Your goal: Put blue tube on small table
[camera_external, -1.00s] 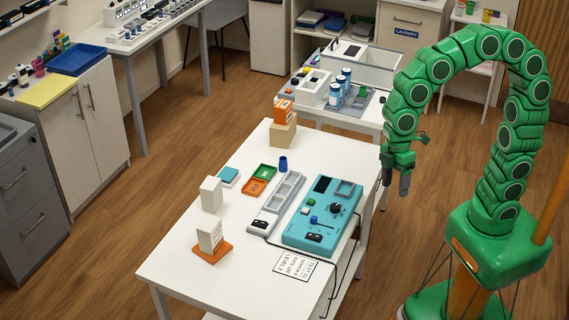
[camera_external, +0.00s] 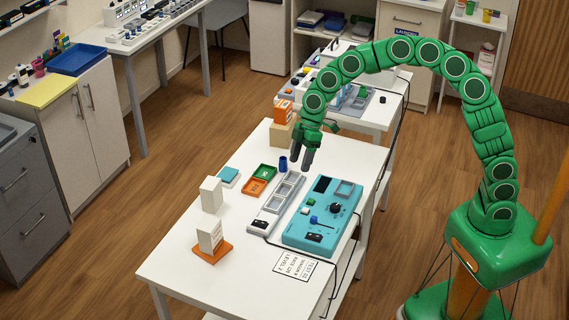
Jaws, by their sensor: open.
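A small dark blue tube (camera_external: 283,164) stands upright on the white table (camera_external: 182,268) in the middle of the view, behind the grey tray. My gripper (camera_external: 301,164) is open and empty, pointing down just to the right of the tube. Its fingers look close to the tube but not around it; whether they touch cannot be told from this angle. Which table the task calls small is not clear from this view.
A grey tray (camera_external: 263,222), a teal device (camera_external: 294,238), an orange tray (camera_external: 254,187) and a green tray (camera_external: 264,171) lie near the tube. An orange box (camera_external: 284,112) sits on a beige block (camera_external: 281,136) behind.

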